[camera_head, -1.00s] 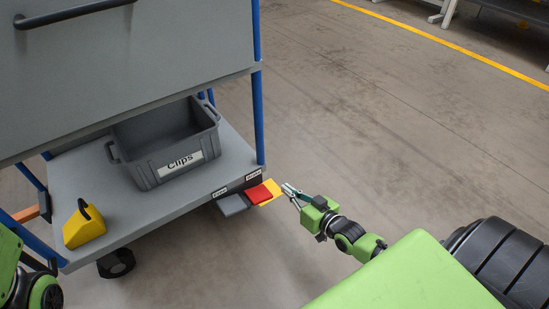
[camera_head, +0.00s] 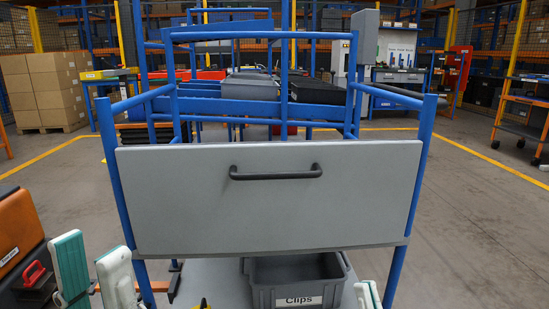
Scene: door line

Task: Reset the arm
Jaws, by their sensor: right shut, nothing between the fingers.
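My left gripper (camera_head: 90,252) is at the lower left of the head view. Its two pale, teal-edged fingers point up and stand clearly apart, with nothing seen between them. My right gripper (camera_head: 367,294) shows only as pale fingertips at the bottom edge, right of the clips bin and close to the cart's right front post. It is shut and empty; the rest of it is below the picture. Most of both arms is out of view.
A cart with blue posts (camera_head: 405,215) and a grey drawer front (camera_head: 270,200) with a black handle (camera_head: 275,173) stands ahead. A grey bin labelled Clips (camera_head: 297,283) is below it. An orange case (camera_head: 18,228) is at left. Floor at right is clear.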

